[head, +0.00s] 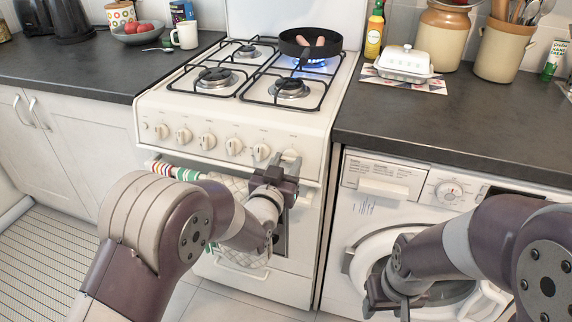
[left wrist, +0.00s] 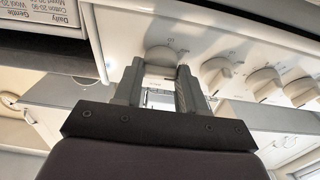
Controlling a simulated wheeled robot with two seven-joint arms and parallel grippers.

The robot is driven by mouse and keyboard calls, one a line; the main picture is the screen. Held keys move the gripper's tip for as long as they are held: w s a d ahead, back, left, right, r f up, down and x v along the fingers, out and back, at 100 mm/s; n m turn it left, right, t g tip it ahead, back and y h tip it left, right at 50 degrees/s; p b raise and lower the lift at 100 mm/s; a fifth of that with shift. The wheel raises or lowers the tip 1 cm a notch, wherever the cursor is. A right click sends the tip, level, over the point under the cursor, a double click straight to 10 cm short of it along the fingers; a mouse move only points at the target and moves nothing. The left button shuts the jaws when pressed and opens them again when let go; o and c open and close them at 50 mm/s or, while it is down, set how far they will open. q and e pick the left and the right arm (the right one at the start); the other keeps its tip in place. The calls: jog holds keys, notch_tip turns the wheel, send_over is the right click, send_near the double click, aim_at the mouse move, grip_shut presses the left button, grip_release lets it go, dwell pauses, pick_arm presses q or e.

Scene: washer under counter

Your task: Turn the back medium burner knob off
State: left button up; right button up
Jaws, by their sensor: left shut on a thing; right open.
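The cream stove (head: 235,115) has a row of white knobs along its front panel. My left gripper (head: 285,165) is at the right end of that row, shut on the rightmost knob (left wrist: 160,54), which shows between its fingertips in the left wrist view. The gripper partly hides this knob in the head view. The back right burner has a blue flame (head: 309,66) under a black pan (head: 296,46) holding sausages. The other burners show no flame. My right gripper (head: 394,292) is open and empty in front of the washer door.
A washer (head: 360,208) stands under the dark counter (head: 430,130) right of the stove. A butter dish (head: 404,62), bottle (head: 374,35) and jars stand on that counter. Towels (head: 180,172) hang at the oven front. The floor (head: 60,245) at the left is clear.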

pick_arm(q)
jog(key=m, duration=0.2)
jog(key=m+g+h+b, duration=0.1)
jog(key=m, duration=0.2)
jog(key=shift+a+m+h, duration=0.15)
jog(key=shift+m+h, duration=0.15)
jog(key=m+g+h, duration=0.1)
jog(key=m, duration=0.4)
jog(key=shift+w+a+b, duration=0.1)
jog(key=shift+b, duration=0.2)
jog(key=m+g, duration=0.1)
jog(key=m, duration=0.4)
jog(key=shift+r+b, duration=0.1)
jog(key=shift+b, duration=0.3)
jog(key=shift+r+m+g+b, duration=0.1)
jog(key=shift+m+g+b, duration=0.45)
jog(key=shift+m, duration=1.75)
jog(key=shift+g, duration=0.35)
jog(key=o, duration=1.1)
jog(key=shift+c, duration=0.2)
